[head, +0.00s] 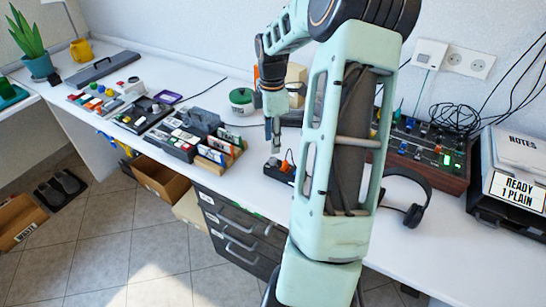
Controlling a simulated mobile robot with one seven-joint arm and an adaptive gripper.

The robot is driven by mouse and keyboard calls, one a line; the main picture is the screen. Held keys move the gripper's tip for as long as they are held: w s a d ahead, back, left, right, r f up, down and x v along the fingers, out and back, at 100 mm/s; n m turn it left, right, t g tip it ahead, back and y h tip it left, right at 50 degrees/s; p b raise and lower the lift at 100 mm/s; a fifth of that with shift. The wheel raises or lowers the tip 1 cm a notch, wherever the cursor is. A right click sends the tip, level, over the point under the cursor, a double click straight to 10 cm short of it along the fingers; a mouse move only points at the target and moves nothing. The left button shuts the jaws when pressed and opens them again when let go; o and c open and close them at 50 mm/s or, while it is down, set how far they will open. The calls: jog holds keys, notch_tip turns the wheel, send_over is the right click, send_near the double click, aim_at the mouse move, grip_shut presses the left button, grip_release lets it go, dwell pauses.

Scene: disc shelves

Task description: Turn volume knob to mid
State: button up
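My gripper (275,145) points down over the middle of the white desk, seen side-on, and I cannot tell whether its fingers are open or shut. Just below and right of its tip is a small dark box (279,173) with an orange part on top; I cannot tell whether the tip touches it. A mixer-like console (440,155) with wooden trim, several small knobs and a green light stands right of my arm, its left side partly hidden by the arm. No volume knob can be made out by label, and no knob setting is readable.
Black headphones (411,190) lie in front of the console. A disc rack (182,143) and a green-white tub (242,101) stand left of my gripper. A printer-like unit (517,185) is at the far right. Dark drawers (240,232) and an open cardboard box (160,181) are below the desk.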

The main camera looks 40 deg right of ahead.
aim_at(272, 159)
notch_tip(272, 159, down, 7)
jog(key=shift+b, duration=0.4)
grip_shut()
